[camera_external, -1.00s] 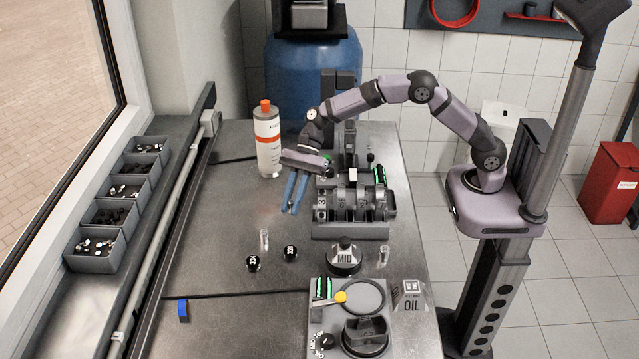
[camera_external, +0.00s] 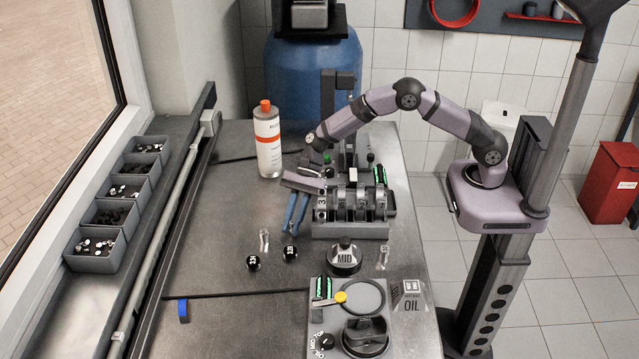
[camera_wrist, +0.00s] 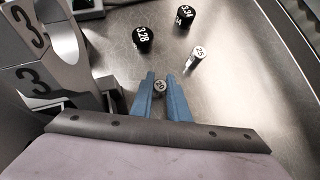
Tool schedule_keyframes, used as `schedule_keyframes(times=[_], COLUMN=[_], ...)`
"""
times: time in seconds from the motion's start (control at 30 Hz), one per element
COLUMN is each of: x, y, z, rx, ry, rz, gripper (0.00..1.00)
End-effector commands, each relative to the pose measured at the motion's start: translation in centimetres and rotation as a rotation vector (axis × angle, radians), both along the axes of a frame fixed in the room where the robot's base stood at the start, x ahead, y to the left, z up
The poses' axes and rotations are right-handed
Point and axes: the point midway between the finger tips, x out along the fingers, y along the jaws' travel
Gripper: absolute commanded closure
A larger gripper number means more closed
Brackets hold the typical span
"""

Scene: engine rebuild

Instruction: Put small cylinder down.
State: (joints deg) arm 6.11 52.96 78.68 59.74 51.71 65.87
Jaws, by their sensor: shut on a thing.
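My gripper (camera_external: 293,228) has blue fingers and points down beside the left end of the grey engine block. It also shows in the wrist view (camera_wrist: 161,78). Another small silver cylinder (camera_wrist: 197,56), marked 25, stands on the table and shows in the external view (camera_external: 264,240).
Two black-topped cylinders, marked 3.28 (camera_wrist: 143,38) and 3.34 (camera_wrist: 185,16), stand ahead of my fingers. The engine block (camera_external: 350,228) stands close on the right. A bottle (camera_external: 268,145) stands behind on the left. The steel table (camera_external: 215,235) is bare to the left.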

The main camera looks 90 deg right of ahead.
Motion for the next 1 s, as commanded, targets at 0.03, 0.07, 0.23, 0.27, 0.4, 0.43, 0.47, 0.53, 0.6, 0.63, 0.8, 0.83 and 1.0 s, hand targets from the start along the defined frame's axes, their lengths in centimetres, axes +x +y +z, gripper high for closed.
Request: schedule_keyframes(times=[0.03,0.07,0.23,0.27,0.4,0.43,0.47,0.53,0.6,0.63,0.8,0.83,1.0], x=[0.0,0.0,0.0,0.0,0.0,0.0,0.0,0.0,0.0,0.0,0.0,-0.1,-0.6], y=[0.0,0.0,0.0,0.0,0.0,0.0,0.0,0.0,0.0,0.0,-0.1,-0.3,-1.7], z=[0.1,0.1,-0.2,-0.3,-0.2,-0.2,-0.2,-0.2,-0.2,-0.2,0.2,0.3,1.7], rx=[0.0,0.0,0.001,0.001,0.0,0.0,0.0,0.0,0.0,0.0,0.0,0.0,0.0], ry=[-0.002,-0.002,0.0,0.0,0.0,0.0,0.0,0.0,0.0,0.0,-0.001,-0.001,-0.002], rz=[0.0,0.0,0.0,0.0,0.0,0.0,0.0,0.0,0.0,0.0,-0.001,-0.001,-0.004], gripper=[1.0,1.0,1.0,1.0,0.66,0.66,0.66,0.66,0.66,0.66,0.66,0.66,0.66])
